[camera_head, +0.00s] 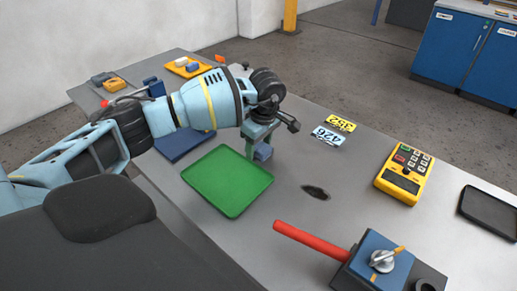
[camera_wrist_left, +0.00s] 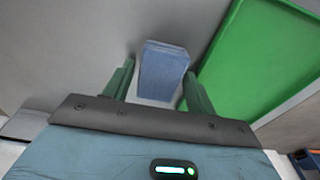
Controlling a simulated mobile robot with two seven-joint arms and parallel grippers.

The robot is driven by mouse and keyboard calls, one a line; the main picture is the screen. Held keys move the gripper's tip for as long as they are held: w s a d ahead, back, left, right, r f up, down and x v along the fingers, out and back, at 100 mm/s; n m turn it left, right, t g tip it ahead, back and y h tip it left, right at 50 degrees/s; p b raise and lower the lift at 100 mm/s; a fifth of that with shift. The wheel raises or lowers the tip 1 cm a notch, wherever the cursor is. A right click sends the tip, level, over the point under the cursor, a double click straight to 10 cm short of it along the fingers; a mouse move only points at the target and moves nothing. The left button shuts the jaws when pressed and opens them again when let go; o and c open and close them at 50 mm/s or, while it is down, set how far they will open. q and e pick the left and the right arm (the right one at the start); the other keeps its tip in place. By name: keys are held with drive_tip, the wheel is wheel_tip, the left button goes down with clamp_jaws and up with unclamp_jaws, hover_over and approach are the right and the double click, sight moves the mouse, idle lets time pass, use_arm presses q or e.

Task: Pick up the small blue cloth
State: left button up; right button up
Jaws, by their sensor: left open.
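The small blue cloth (camera_head: 263,153) shows in the head view just right of the green tray's far corner, partly hidden by my left gripper (camera_head: 256,148). In the left wrist view the cloth (camera_wrist_left: 163,68) looks like a compact folded block with a paler near face. It sits in the gap between the two green fingers of my left gripper (camera_wrist_left: 158,80), which are open, with visible space on each side near the cloth. I cannot tell how far the fingertips reach down beside it. My right gripper is not in view.
A green tray (camera_head: 228,181) lies close beside the cloth. Number plates (camera_head: 333,130), a yellow keypad device (camera_head: 404,174), a dark tray (camera_head: 490,210) and a blue valve box with a red handle (camera_head: 312,241) lie to the right. A dark stain (camera_head: 316,192) marks the open tabletop.

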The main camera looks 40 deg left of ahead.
sight(257, 147)
use_arm(q)
drive_tip(key=shift+c, duration=0.5)
drive_tip(key=c, duration=0.6)
drive_tip(key=shift+c, duration=0.2)
drive_tip(key=shift+r, duration=0.1)
drive_tip(key=shift+r, duration=0.85)
drive_tip(key=shift+s+a+r, duration=0.1)
drive_tip(key=shift+s+r, duration=0.1)
drive_tip(key=shift+r, duration=0.25)
drive_tip(key=shift+s+r, duration=0.15)
drive_tip(key=shift+r, duration=0.3)
drive_tip(key=s, duration=0.5)
drive_tip(key=s+r, duration=0.1)
drive_tip(key=s, duration=0.4)
drive_tip(key=s+a+b, duration=0.1)
drive_tip(key=s, duration=0.4)
drive_tip(key=shift+s+r, duration=0.1)
drive_tip(key=shift+r, duration=0.1)
